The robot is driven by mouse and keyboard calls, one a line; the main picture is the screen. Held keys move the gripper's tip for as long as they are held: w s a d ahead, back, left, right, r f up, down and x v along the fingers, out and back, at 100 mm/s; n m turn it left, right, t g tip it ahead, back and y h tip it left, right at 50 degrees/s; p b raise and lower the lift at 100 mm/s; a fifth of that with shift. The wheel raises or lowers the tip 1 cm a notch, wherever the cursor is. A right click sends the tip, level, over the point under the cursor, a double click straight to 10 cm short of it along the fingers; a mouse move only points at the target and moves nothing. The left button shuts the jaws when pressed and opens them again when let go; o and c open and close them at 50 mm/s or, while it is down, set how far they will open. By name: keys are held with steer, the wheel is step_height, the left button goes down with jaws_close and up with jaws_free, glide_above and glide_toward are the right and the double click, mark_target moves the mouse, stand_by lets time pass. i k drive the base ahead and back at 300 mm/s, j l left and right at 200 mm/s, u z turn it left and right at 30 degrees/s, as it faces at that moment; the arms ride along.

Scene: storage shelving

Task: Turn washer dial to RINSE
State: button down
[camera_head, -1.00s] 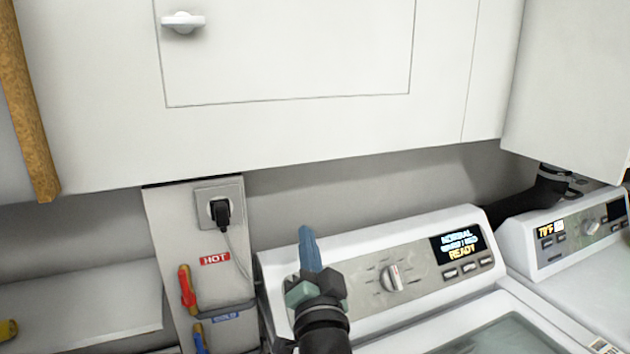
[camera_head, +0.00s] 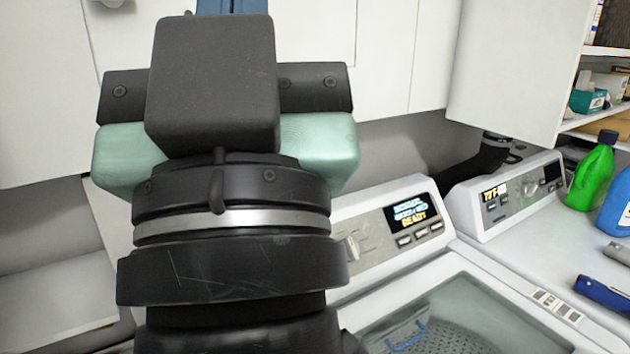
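The washer's control panel (camera_head: 375,230) is white and grey and stands behind and to the right of my gripper. My gripper (camera_head: 230,10) fills the left of the view, seen from behind close to the camera, pointing up. Its fingertips run out of the top of the picture, so whether it is open or shut cannot be seen. It looks apart from the dial.
The washer's glass lid (camera_head: 440,315) is in front of the panel. A second machine (camera_head: 510,195) stands to the right, with a green bottle (camera_head: 593,172) and a blue bottle (camera_head: 615,205) on it. White cabinets (camera_head: 400,60) hang above the panel.

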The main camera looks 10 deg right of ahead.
mark_target(352, 247)
steer(key=k+l, duration=0.2)
steer(key=l, duration=0.15)
steer(key=k+l+u, duration=0.15)
steer(key=l, duration=0.25)
steer(key=k+l, duration=0.2)
steer(key=l, duration=0.15)
steer(key=i+l+u, duration=0.15)
steer(key=l, duration=0.2)
steer(key=i+l+u, duration=0.15)
steer(key=l, duration=0.25)
steer(key=i+l+u, duration=0.15)
steer(key=l, duration=0.25)
steer(key=i+l+u, duration=0.15)
steer(key=l, duration=0.25)
steer(key=i, duration=0.15)
